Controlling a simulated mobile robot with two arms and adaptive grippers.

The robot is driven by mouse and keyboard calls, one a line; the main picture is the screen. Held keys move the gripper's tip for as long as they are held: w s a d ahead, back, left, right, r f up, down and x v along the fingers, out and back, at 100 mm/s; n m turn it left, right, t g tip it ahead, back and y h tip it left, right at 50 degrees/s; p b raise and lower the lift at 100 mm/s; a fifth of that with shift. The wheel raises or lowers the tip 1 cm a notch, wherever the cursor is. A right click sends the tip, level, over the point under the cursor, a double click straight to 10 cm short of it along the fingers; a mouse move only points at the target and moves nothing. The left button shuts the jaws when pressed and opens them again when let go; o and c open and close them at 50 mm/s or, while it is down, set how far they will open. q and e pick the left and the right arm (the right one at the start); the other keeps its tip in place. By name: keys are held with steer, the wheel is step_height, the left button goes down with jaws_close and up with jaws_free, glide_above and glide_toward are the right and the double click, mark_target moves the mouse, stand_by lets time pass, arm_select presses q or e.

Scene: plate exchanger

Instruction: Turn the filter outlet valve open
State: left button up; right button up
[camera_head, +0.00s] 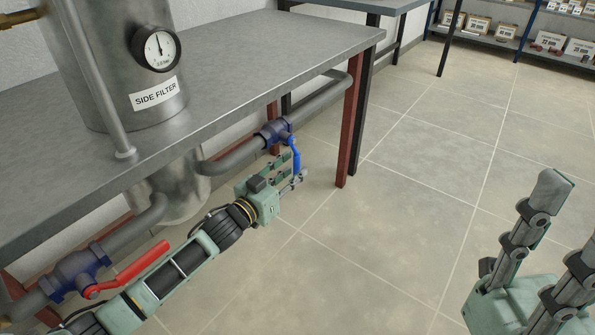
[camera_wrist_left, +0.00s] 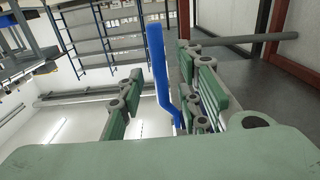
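A valve with a blue lever handle (camera_head: 296,155) sits on the right pipe below the table; its blue body (camera_head: 273,132) is on the pipe. The lever hangs down from the body. My left gripper (camera_head: 291,171) is at the lever, its fingers apart. In the left wrist view the blue lever (camera_wrist_left: 159,65) stands between the fingers, with visible gaps. I cannot tell whether any finger touches it. A second valve (camera_head: 78,272) with a red lever (camera_head: 130,268) is on the left pipe. My right gripper (camera_head: 565,220) is open and empty at the right.
A steel cylinder labelled SIDE FILTER (camera_head: 152,85) with a gauge (camera_head: 156,48) stands through the grey table (camera_head: 235,60). A dark red table leg (camera_head: 349,130) is just right of the blue valve. The tiled floor (camera_head: 420,220) to the right is clear. Shelves (camera_head: 520,35) stand far back.

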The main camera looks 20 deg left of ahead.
arm_select(q)
steer(key=shift+b+x, duration=0.35)
steer(key=shift+x, duration=0.95)
steer(key=shift+c, duration=0.3)
jaws_close()
